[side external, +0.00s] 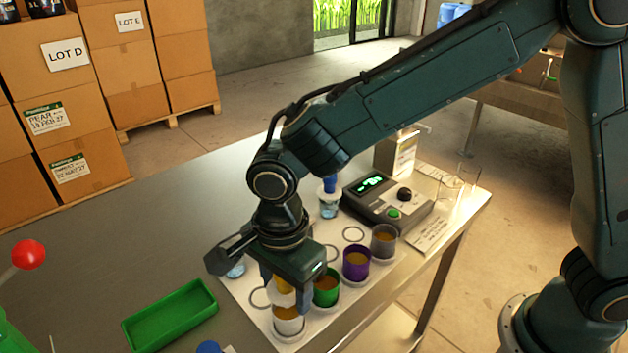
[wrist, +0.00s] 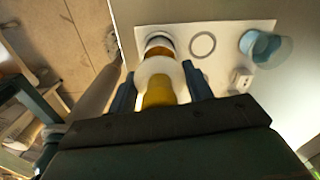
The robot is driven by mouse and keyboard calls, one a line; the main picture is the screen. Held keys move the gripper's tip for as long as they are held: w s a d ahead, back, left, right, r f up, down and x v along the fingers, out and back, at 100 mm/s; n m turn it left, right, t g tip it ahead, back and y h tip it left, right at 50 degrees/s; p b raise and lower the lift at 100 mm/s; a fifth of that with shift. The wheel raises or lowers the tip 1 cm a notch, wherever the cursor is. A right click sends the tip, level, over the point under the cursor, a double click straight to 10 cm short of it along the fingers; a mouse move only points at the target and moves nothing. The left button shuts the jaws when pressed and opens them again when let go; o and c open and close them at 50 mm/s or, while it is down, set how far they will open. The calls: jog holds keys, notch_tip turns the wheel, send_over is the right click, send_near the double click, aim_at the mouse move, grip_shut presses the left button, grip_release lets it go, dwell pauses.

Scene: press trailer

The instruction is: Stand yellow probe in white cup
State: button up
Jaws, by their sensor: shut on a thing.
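My gripper (side external: 283,292) is shut on the yellow probe (side external: 284,284), just over the white cup (side external: 288,320). The cup stands at the near corner of the white mat and holds amber liquid. In the wrist view, the probe (wrist: 158,93) sits between the two blue fingers of my gripper (wrist: 160,80), with a pale wide collar around it. The white cup's rim (wrist: 158,37) shows just beyond the collar. The probe's lower tip is hidden by the collar, so I cannot tell whether it is inside the cup.
Green (side external: 326,290), purple (side external: 356,264) and grey (side external: 384,241) cups stand in a row beside the white cup. A blue-topped probe stands in a clear beaker (side external: 329,205) near a meter (side external: 388,203). A green tray (side external: 170,314) lies at left. Bare table lies behind it.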

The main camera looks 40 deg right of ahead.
aim_at(287, 303)
jog(key=shift+f, duration=1.55)
jog(key=shift+f, duration=0.6)
dwell(0.5)
jog(key=o, duration=0.7)
jog(key=shift+o, duration=0.2)
jog(key=shift+r, duration=0.1)
jog(key=shift+r, duration=5.4)
jog(key=shift+r, duration=0.1)
notch_tip(287, 303, up, 9)
